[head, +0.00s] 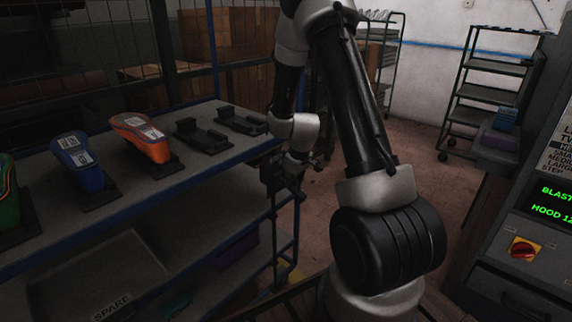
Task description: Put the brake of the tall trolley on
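A tall dark-green trolley (494,92) with several shelves stands at the back right by the wall. Small casters show at its lower left; no brake lever can be made out. A second shelved rack (382,58) stands further left at the back, partly behind my arm. The frame does not settle which one the task means. My gripper (297,190) hangs in front of the right end of the workbench, well apart from both. It is dark and small, and its finger opening is unclear. I see nothing held in it.
A blue-edged workbench (180,186) fills the left, bearing shoe-shaped pieces in green, blue (82,160) and orange (141,137), plus black holders. A grey control cabinet (525,250) with a red knob stands at right. Open brown floor (415,150) lies between.

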